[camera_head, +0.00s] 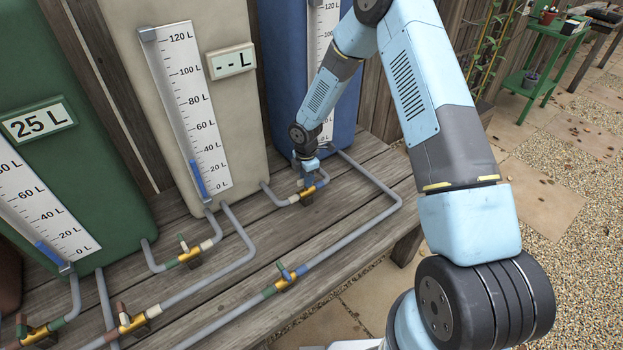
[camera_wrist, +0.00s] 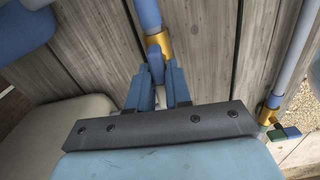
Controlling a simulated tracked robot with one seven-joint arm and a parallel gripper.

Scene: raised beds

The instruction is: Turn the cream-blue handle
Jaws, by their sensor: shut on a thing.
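The cream-blue valve (camera_head: 307,198) is brass and sits on the pipe between the cream tank (camera_head: 125,40) and the blue tank (camera_head: 282,60). My gripper (camera_head: 307,181) reaches down onto it from above. In the wrist view the two blue fingers (camera_wrist: 158,92) are closed around the cream-blue handle (camera_wrist: 156,67), just in front of the brass body (camera_wrist: 158,44). The fingers hide most of the handle, so its exact angle is hard to tell. The cream tank's gauge (camera_head: 187,110) has a low blue level, and its display (camera_head: 231,61) shows dashes.
The green tank (camera_head: 40,160) has a display (camera_head: 38,121) reading 25 L. Other brass valves stand nearby: green-cream (camera_head: 190,257), green-blue (camera_head: 286,281), and two at lower left (camera_head: 126,322). Pipes run across the wooden bench (camera_head: 240,285). A green stand (camera_head: 540,70) is at far right.

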